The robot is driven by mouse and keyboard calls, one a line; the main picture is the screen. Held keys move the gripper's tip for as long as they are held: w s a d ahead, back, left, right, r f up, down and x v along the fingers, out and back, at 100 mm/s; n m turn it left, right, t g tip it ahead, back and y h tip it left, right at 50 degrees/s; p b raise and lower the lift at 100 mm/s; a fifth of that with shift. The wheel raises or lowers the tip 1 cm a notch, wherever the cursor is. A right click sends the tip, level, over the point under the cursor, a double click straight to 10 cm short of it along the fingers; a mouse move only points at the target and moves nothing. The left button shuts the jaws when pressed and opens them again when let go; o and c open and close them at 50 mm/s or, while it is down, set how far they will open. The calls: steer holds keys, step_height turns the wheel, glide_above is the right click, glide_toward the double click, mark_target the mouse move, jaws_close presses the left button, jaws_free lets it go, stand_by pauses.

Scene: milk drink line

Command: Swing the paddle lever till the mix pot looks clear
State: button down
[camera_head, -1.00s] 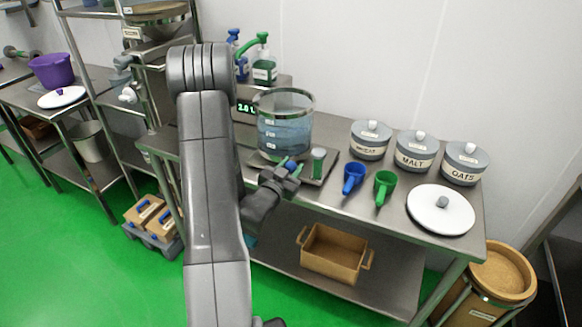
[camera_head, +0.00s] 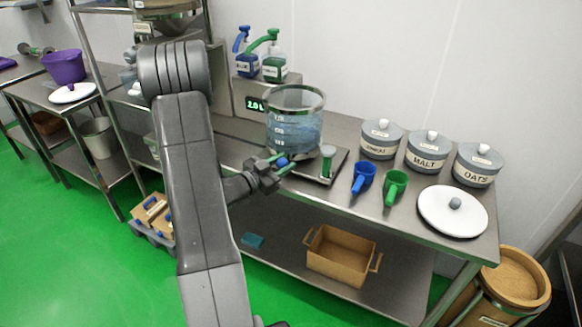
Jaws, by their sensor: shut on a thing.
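The mix pot (camera_head: 294,133) is a clear, scaled vessel with a metal rim, standing on a flat steel base on the bench. The liquid in it looks bluish and see-through. My gripper (camera_head: 284,163) is low at the front left of the pot, shut on a small blue piece (camera_head: 282,161) that seems to be part of the paddle lever. Most of the lever is hidden by the fingers and is too small to make out. A short green and grey upright piece (camera_head: 327,165) stands at the pot's front right.
Blue (camera_head: 363,177) and green (camera_head: 395,186) scoops, labelled canisters (camera_head: 427,152) and a white lid (camera_head: 453,209) stand to the right. A brown box (camera_head: 343,258) sits on the lower shelf.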

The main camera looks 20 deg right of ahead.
steer(key=shift+w+a+m+g+h, duration=0.3)
steer(key=shift+w+a+m+g, duration=0.55)
steer(key=shift+g, duration=0.25)
steer(key=shift+w+a+b, duration=0.3)
steer(key=shift+w+a, duration=0.1)
steer(key=shift+a, duration=0.1)
steer(key=c, duration=1)
jaws_free()
steer(key=shift+c, duration=0.2)
steer(key=shift+a, duration=0.1)
steer(key=b+v, duration=0.2)
steer(key=v, duration=1.1)
steer(key=shift+s+a, duration=0.15)
steer(key=shift+a, duration=0.1)
